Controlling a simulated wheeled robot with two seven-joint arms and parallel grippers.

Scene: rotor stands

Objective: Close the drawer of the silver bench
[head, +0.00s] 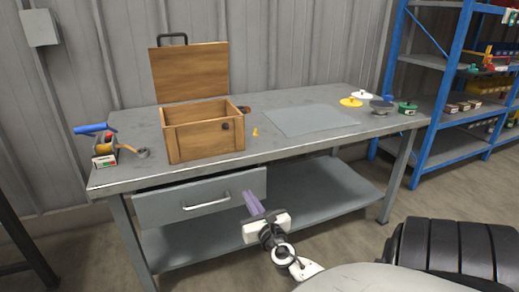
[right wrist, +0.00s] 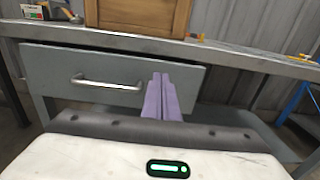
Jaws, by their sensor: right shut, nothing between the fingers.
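The silver bench (head: 300,150) has a grey drawer (head: 160,207) under the left part of its top. The drawer front stands slightly out, with a dark gap between its upper edge and the bench top. Its curved metal handle (head: 206,201) is at the middle of the front, and also shows in the right wrist view (right wrist: 108,83). My right gripper (head: 253,203) is shut and empty, its purple fingers pointing at the right end of the drawer front, right of the handle. In the right wrist view the fingertips (right wrist: 161,77) overlap the front; I cannot tell whether they touch. My left gripper is not in view.
An open wooden box (head: 190,143) stands on the bench above the drawer. A grey mat (head: 310,121), yellow, white and green lidded items and some tools lie on the top. A lower shelf (head: 320,190) lies below. A blue rack (head: 440,62) stands at right.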

